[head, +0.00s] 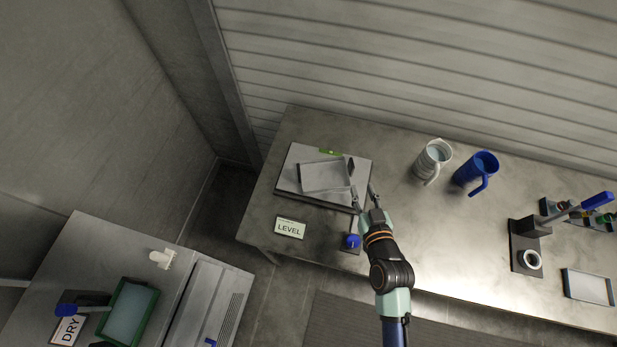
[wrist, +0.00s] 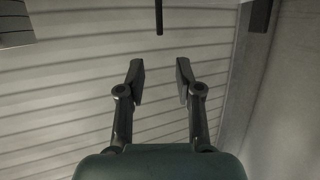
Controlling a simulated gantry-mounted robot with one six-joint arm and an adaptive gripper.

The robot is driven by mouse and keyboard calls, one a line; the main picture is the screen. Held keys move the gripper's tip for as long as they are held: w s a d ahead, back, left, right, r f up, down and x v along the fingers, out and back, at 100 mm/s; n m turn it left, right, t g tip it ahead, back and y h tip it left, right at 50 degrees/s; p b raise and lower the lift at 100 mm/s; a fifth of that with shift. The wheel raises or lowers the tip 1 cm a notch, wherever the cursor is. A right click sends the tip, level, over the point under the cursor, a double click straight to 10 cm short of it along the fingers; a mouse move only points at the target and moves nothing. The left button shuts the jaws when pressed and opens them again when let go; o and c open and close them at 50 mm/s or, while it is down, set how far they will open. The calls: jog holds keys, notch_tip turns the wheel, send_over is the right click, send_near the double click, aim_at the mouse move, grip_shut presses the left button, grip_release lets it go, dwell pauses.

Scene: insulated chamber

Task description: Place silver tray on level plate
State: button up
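The silver tray (head: 325,176) is a shallow, empty rectangular tray. In the head view it lies within the outline of the grey level plate (head: 295,160), at the left end of the metal bench. I cannot tell whether its whole base touches the plate. My gripper (head: 364,194) is just right of the tray, near the plate's right edge. In the wrist view my gripper (wrist: 160,78) has its fingers apart with nothing between them. The tray is not clearly seen in the wrist view.
A LEVEL sign (head: 290,228) and a blue knob (head: 352,241) are in front of the plate. A clear jug (head: 433,158) and a blue jug (head: 475,169) stand to the right. A lower bench at left holds a green-framed tray (head: 129,312). The bench's middle front is clear.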

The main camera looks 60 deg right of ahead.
jog(key=w+a+r+n+t+y, duration=0.2)
jog(key=w+a+r+n+y, duration=0.2)
jog(key=w+a+r, duration=0.45)
jog(key=w+a+r+n+t+y, duration=0.2)
jog(key=w+a+r+n+y, duration=0.3)
jog(key=w+a, duration=0.7)
jog(key=a+r+y, duration=0.1)
jog(key=a+r, duration=0.2)
jog(key=a, duration=0.3)
jog(key=a+r+n+y, duration=0.1)
jog(key=a+r, duration=0.2)
jog(key=a, duration=0.4)
jog(key=shift+s+r+g, duration=0.25)
jog(key=shift+g, duration=0.05)
